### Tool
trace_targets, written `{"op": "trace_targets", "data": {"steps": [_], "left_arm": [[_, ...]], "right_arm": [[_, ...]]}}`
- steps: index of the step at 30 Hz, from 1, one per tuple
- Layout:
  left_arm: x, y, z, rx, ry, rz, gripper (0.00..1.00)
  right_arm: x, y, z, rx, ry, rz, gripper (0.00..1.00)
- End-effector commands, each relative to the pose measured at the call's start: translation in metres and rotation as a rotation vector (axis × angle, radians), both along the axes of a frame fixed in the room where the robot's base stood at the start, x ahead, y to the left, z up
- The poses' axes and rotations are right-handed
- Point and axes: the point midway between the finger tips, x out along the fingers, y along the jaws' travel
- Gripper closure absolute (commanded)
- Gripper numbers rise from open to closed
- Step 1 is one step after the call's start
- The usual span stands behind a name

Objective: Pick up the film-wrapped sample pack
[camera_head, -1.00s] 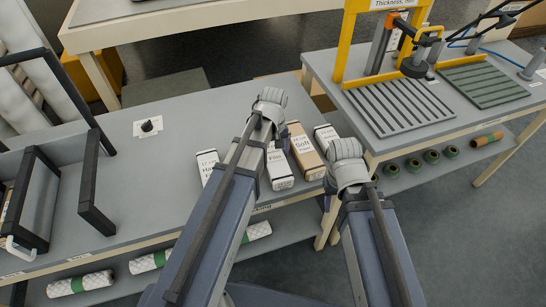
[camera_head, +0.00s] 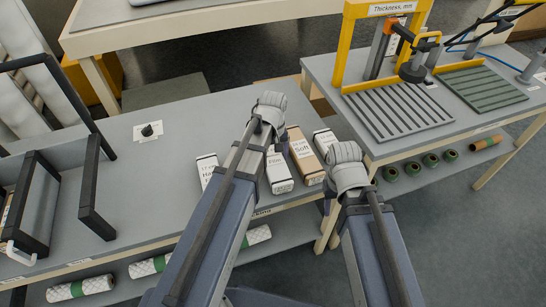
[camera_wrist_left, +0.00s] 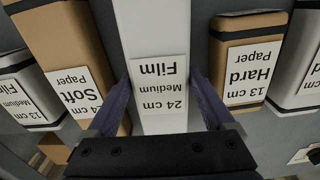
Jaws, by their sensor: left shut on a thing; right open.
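The film-wrapped sample pack (camera_head: 279,172) is a long white pack among the packs on the grey table, partly hidden by my left arm in the head view. In the left wrist view the pack (camera_wrist_left: 157,28) has a label reading 24 cm Medium Film. My left gripper (camera_wrist_left: 160,84) is shut on it, one purple finger on each side. In the head view the left fingers are hidden behind the wrist. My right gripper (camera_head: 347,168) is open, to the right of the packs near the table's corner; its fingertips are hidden.
A brown Soft Paper pack (camera_wrist_left: 62,45) and a brown Hard Paper pack (camera_wrist_left: 247,68) stand close on either side. White packs (camera_head: 207,168) (camera_head: 324,141) lie further out. A black rack (camera_head: 92,190) stands at left.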

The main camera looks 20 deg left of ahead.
Motion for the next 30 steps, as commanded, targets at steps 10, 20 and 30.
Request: {"op": "trace_targets", "data": {"steps": [10, 20, 30], "left_arm": [[0.000, 0.000, 0.047, 0.000, 0.000, 0.000, 0.73], [0.000, 0.000, 0.092, 0.000, 0.000, 0.000, 0.73], [0.000, 0.000, 0.095, 0.000, 0.000, 0.000, 0.73]], "right_arm": [[0.000, 0.000, 0.047, 0.000, 0.000, 0.000, 0.50], [0.000, 0.000, 0.092, 0.000, 0.000, 0.000, 0.50], [0.000, 0.000, 0.095, 0.000, 0.000, 0.000, 0.50]]}}
